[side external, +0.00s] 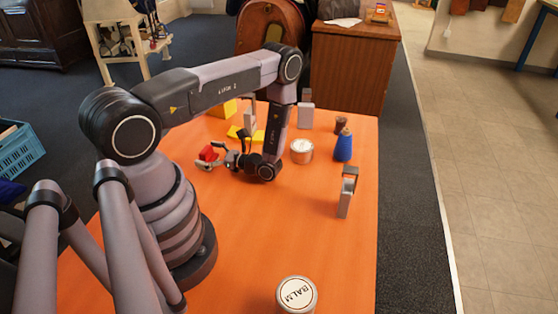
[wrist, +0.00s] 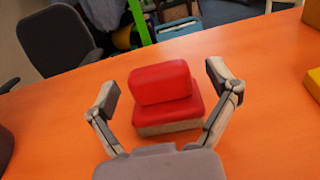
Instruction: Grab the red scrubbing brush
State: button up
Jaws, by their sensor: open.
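The red scrubbing brush (wrist: 162,98) lies on the orange table with its pale bristles down. It has a raised red grip block on top of a wider red base. My gripper (wrist: 162,85) is open, with one finger on each side of the brush and visible gaps between. In the side view my gripper (side external: 207,157) is low over the table at the brush (side external: 209,153), which is partly hidden by the fingers.
Yellow blocks (side external: 258,136) lie behind my gripper. A white-lidded tin (side external: 302,147), a blue bottle (side external: 343,146) and a grey upright item (side external: 346,195) stand to the right. A balm tin (side external: 297,294) is at the front. The table's middle is clear.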

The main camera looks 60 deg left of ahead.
jog(key=c, duration=1.3)
jog(key=shift+r, duration=0.1)
